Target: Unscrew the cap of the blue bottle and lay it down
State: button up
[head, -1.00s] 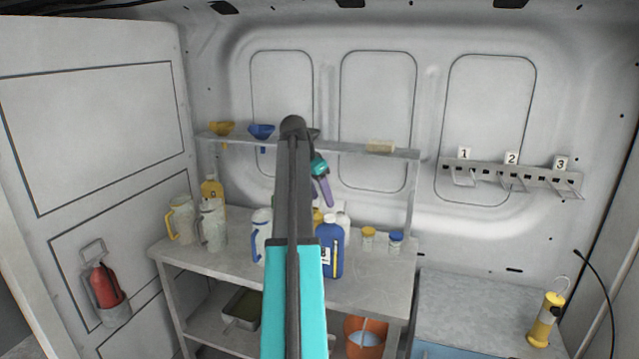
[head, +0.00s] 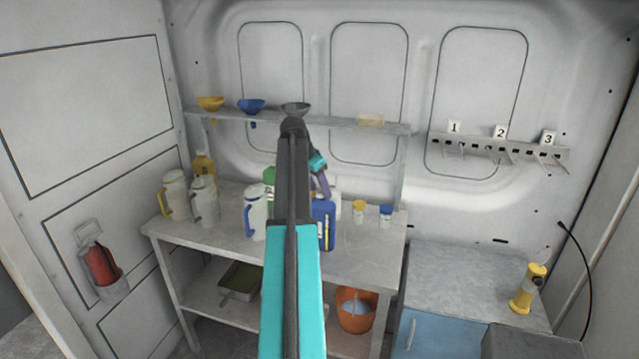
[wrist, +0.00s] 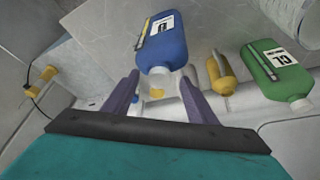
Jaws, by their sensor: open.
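The blue bottle (head: 325,232) stands upright on the workbench (head: 345,250); my arm hides part of it in the head view. It also shows in the wrist view (wrist: 165,42), with a white label and a yellow stripe. My gripper (head: 321,188) is just above the bottle in the head view. In the wrist view its two purple fingers (wrist: 158,80) are apart, one on each side of the bottle's neck end, with nothing gripped. A pale round end shows at the bottle's neck, but I cannot make out the cap clearly.
A green bottle (wrist: 275,68) and a yellow bottle (wrist: 221,75) stand close to the blue one. White jugs (head: 255,212) are left of it. Small jars with yellow (head: 358,213) and blue (head: 386,215) lids stand right. A shelf (head: 345,121) with funnels runs above. The bench's front right is clear.

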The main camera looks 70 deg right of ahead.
jog(key=c, duration=1.1)
jog(key=shift+s+a+n+t, duration=0.15)
jog(key=shift+n+t, duration=0.2)
jog(key=shift+n, duration=0.55)
jog(key=shift+s+d+n+t, duration=0.1)
jog(key=shift+n+t, duration=0.25)
jog(key=shift+n, duration=0.55)
jog(key=shift+n+t+h, duration=0.3)
jog(key=shift+n, duration=0.5)
jog(key=shift+p, duration=0.3)
jog(key=shift+s+n+t, duration=0.2)
jog(key=shift+n+t, duration=0.3)
jog(key=shift+n, duration=0.8)
jog(key=shift+s+n+t, duration=0.1)
jog(key=shift+n+t, duration=0.3)
jog(key=shift+n, duration=0.8)
